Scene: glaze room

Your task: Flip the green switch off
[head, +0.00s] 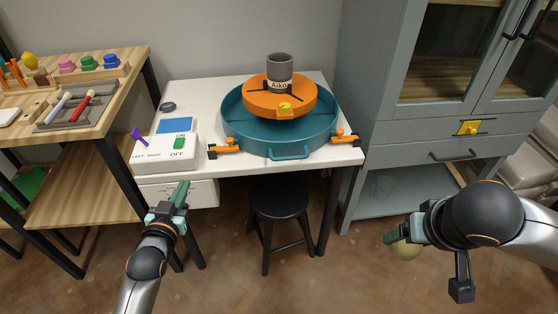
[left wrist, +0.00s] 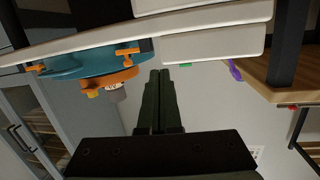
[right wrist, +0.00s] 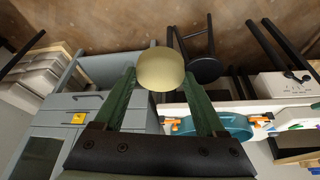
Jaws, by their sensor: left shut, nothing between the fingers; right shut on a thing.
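The green switch (head: 179,143) is on a sloped white control box (head: 150,165) at the left of the white table, between the printed words ON and OFF. I cannot tell for certain which way it is tipped. A small green bit of it shows in the left wrist view (left wrist: 186,65). My left gripper (head: 182,188) is shut and empty, in front of and below the box, apart from the switch. My right gripper (head: 398,240) is shut on a pale yellow rounded thing (right wrist: 160,69), out over the floor in front of the grey cabinet.
A purple lever (head: 138,135) marked LEFT and RIGHT stands beside the switch. A blue pad (head: 174,125) lies behind it. A teal basin (head: 240,122) with an orange turntable (head: 262,98) fills the table's right side. A wooden bench (head: 130,70) stands left, a black stool (head: 280,197) below.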

